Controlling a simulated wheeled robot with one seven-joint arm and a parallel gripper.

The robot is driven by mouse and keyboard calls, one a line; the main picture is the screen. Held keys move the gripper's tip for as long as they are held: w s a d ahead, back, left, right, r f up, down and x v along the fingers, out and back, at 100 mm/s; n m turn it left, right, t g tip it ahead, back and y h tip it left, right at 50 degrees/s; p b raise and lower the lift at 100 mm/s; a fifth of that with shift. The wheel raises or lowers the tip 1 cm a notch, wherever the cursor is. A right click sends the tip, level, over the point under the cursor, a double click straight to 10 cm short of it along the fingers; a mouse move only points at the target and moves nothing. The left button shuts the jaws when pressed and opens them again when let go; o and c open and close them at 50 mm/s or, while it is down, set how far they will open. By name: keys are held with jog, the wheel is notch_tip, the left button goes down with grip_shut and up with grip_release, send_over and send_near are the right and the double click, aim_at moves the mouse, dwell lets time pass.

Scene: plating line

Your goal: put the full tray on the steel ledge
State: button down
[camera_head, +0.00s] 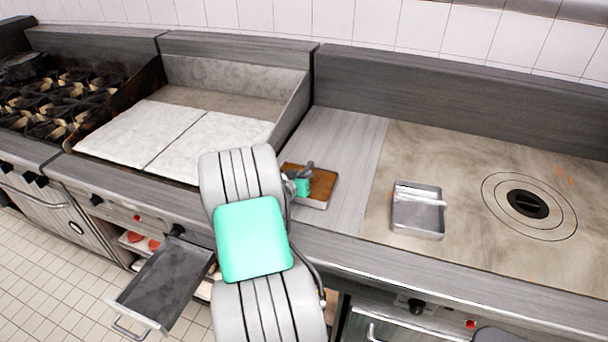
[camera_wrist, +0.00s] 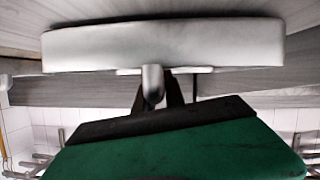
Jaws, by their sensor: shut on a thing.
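The full tray (camera_head: 325,200) is a small metal tray with a brown filling. It is over the steel ledge (camera_head: 345,145), the grey strip between griddle and hotplate. My gripper (camera_head: 309,170) is shut on the tray and partly covers its left side. In the wrist view the tray's pale metal side (camera_wrist: 80,50) spans the top, with my gripper's dark fingers (camera_wrist: 168,95) at its middle. I cannot tell whether the tray touches the ledge or hangs just above it.
Another metal tray (camera_head: 418,230), with no brown filling, sits on the hotplate (camera_head: 470,160) to the right. The griddle (camera_head: 170,135) is left of the ledge. A pulled-out drip drawer (camera_head: 165,285) juts out at lower left. The ledge behind the full tray is clear.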

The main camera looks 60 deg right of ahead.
jog(key=shift+f, duration=0.15)
jog(key=c, duration=1.9)
grip_release()
jog(key=shift+f, duration=0.1)
jog(key=o, duration=0.5)
